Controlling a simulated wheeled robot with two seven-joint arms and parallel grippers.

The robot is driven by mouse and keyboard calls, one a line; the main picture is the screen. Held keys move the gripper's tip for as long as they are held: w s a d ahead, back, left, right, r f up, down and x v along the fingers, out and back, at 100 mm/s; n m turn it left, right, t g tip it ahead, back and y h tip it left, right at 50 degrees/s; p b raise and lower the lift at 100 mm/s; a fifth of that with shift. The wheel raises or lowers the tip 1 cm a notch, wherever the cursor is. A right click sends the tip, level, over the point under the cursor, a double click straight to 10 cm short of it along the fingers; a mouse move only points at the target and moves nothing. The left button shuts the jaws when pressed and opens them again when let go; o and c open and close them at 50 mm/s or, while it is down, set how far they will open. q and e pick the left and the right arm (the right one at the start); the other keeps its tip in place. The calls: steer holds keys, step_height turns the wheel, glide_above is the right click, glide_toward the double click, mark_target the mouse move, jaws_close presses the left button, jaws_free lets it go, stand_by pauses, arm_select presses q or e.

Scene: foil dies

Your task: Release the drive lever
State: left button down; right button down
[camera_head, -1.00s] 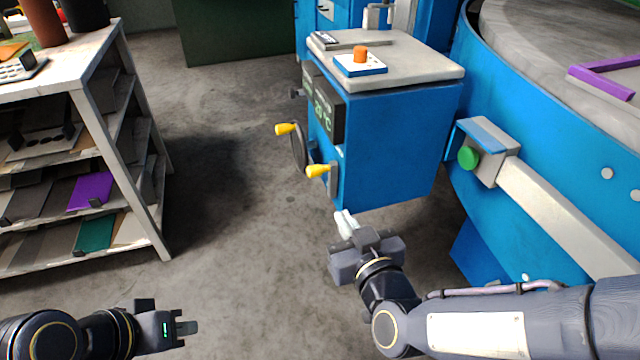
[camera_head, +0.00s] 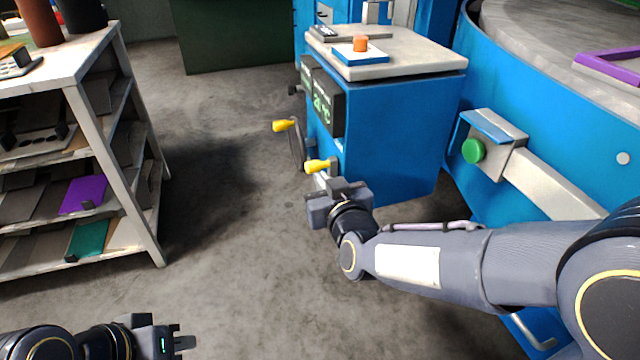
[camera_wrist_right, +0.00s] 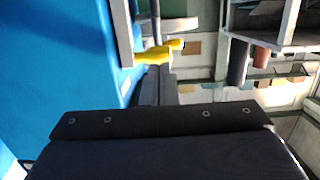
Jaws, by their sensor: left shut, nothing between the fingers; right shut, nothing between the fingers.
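Two yellow handles show on the left side of the blue cabinet (camera_head: 395,140). The nearer yellow handle (camera_head: 317,165) sits on a short grey lever arm; the other yellow handle (camera_head: 283,126) belongs to a dark handwheel (camera_head: 296,147). My right gripper (camera_head: 321,180) is shut and empty, its fingertips just below the nearer handle. In the right wrist view the yellow handle (camera_wrist_right: 155,53) lies just beyond the fingertips (camera_wrist_right: 156,82); I cannot tell whether they touch. My left gripper (camera_head: 186,342) is shut and empty at the bottom left, far from the cabinet.
A dark display (camera_head: 326,103) is on the cabinet's side, and an orange button (camera_head: 360,43) on its top. A green button (camera_head: 473,151) is on the large round blue machine (camera_head: 560,120) at right. A shelf rack (camera_head: 120,150) stands at left. The floor between is clear.

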mark_target(314, 164)
steer(key=shift+x, duration=1.1)
steer(key=shift+r, duration=0.1)
steer(key=w+g+p, duration=0.1)
steer(key=p, duration=0.3)
steer(key=w+r+g+h+p, duration=0.1)
steer(key=p, duration=0.4)
steer(key=shift+w+a+r+g, duration=0.2)
steer(key=shift+a+g, duration=0.15)
steer(key=shift+g, duration=0.05)
steer(key=shift+w+a+f+p, duration=0.1)
steer(key=shift+w+f+p, duration=0.05)
steer(key=shift+w+p, duration=0.2)
steer(key=shift+w+a+f, duration=0.15)
steer(key=shift+w, duration=0.15)
